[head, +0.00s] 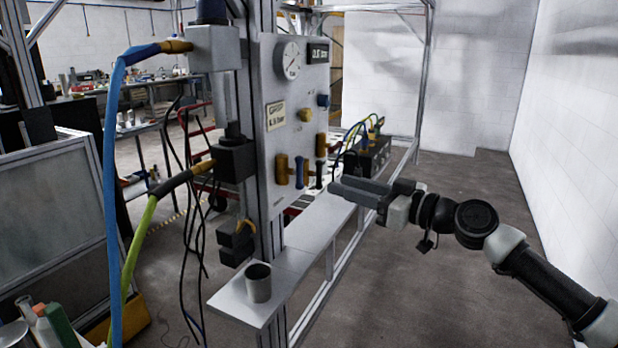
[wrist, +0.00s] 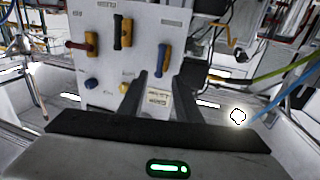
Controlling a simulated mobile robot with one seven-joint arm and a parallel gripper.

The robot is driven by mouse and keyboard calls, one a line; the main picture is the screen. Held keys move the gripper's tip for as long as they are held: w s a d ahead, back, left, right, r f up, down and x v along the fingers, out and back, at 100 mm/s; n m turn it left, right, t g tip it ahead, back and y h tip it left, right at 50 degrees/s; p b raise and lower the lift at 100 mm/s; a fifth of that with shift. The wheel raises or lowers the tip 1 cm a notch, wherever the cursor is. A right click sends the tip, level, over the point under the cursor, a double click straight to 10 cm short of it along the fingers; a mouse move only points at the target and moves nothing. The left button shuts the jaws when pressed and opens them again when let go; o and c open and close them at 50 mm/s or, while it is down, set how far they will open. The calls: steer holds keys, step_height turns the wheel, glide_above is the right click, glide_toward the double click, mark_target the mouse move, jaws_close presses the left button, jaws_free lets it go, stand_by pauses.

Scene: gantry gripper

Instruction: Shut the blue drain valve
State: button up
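A blue knob (wrist: 91,85), a yellow knob (wrist: 127,87), and a gauge (head: 291,60) are on the panel. A narrow shelf (head: 300,245) runs below it, with a grey cup (head: 258,282) at the near end. A black box with cables (head: 375,155) stands beyond my gripper.

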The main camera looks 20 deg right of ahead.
mark_target(298, 173)
steer(key=x, duration=1)
steer(key=shift+w+b, duration=0.2)
steer(key=shift+b, duration=0.1)
steer(key=shift+a, duration=0.1)
jaws_close()
